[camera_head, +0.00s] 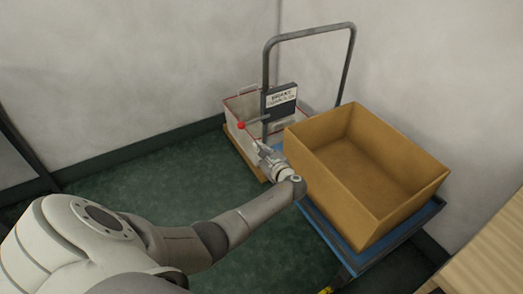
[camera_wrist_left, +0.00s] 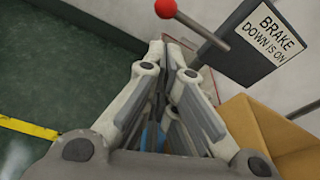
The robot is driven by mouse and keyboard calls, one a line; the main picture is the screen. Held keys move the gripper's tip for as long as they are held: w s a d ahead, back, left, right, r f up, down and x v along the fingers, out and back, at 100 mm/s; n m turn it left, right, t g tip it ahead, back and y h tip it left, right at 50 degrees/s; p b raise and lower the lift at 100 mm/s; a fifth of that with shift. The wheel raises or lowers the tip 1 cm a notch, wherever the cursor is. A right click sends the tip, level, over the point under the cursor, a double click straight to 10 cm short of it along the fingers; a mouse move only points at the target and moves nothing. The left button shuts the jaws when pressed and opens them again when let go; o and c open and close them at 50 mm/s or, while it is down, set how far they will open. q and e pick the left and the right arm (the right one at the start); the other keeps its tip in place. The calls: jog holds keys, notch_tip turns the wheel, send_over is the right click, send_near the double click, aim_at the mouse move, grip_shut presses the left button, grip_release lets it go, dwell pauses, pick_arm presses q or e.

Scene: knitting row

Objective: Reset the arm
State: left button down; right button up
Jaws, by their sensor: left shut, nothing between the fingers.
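My left gripper (camera_head: 254,143) is shut and empty in the head view, extended towards the cart's brake lever. In the left wrist view its closed fingers (camera_wrist_left: 170,48) point towards the lever's red knob (camera_wrist_left: 166,8). The same red knob (camera_head: 240,125) shows in the head view, just beyond and to the left of the fingertips. I see no clear contact between them. The lever's rod runs from the knob to the right, towards the brake sign (camera_head: 281,98). The sign also shows in the left wrist view (camera_wrist_left: 265,40) and reads "BRAKE DOWN IS ON". My right gripper is not in view.
An open, empty-looking cardboard box (camera_head: 400,200) sits on a blue cart (camera_head: 385,248) with a grey tubular handle (camera_head: 310,32). A white bin (camera_head: 236,110) stands behind the lever. A wooden surface (camera_head: 490,250) is at the lower right. Green floor (camera_head: 140,175) is clear at left.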

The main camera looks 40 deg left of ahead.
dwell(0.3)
